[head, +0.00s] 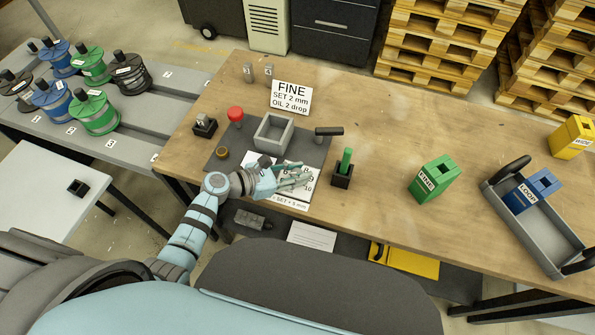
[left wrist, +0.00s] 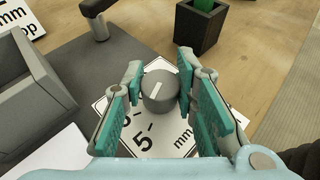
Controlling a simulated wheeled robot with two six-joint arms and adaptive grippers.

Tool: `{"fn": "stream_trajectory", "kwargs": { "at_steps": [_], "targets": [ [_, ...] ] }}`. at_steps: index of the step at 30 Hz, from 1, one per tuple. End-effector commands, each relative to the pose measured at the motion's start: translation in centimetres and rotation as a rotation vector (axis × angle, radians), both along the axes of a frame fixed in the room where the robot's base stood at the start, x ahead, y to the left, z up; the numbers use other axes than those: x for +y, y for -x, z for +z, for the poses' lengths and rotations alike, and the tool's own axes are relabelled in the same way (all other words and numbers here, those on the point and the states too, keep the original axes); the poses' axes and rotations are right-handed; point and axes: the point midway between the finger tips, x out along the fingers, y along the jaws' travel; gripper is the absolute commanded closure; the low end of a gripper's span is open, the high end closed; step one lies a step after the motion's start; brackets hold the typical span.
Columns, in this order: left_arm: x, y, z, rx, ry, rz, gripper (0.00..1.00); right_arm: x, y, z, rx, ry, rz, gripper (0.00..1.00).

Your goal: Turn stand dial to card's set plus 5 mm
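The card (head: 291,97) stands upright on the bench and reads FINE, SET 2 mm, OIL 2 drop. The stand's white scale plate (head: 289,198) carries numbers and the words SET + 5 mm. The dial, a round grey knob (left wrist: 160,92) with a white line on its top, shows in the left wrist view. Its line slants from upper right to lower left; the number it marks is unclear. My left gripper (head: 300,179) is over the plate, its teal-padded fingers (left wrist: 160,88) on both sides of the knob. Whether both pads touch it is unclear. My right gripper is out of view.
Around the stand are a grey open box (head: 273,133), a red-topped knob (head: 235,114), a dark-handled post (head: 328,132) and a black holder with a green item (head: 343,171). A green FINE bottle (head: 433,179) and a grey tray (head: 545,235) are to the right. Spools stand left.

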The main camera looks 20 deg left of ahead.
Motion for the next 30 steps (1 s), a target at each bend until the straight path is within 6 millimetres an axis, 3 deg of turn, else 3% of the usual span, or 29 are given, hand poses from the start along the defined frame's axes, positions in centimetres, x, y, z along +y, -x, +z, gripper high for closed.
{"fn": "stream_trajectory", "kwargs": {
  "at_steps": [1, 3, 17, 30],
  "targets": [
    [0.0, 0.0, 0.0, 0.0, 0.0, -0.001, 0.89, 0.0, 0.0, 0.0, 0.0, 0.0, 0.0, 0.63],
    [0.0, 0.0, 0.0, 0.0, 0.0, -0.001, 1.0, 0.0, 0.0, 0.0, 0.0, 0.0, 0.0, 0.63],
    [0.1, 0.0, -0.2, 0.0, -0.001, -0.1, 1.0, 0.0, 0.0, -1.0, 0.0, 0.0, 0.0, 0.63],
    [0.1, -0.1, -0.5, -0.003, -0.001, -0.447, 1.0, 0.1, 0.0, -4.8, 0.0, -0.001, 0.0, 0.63]
  ]
}}
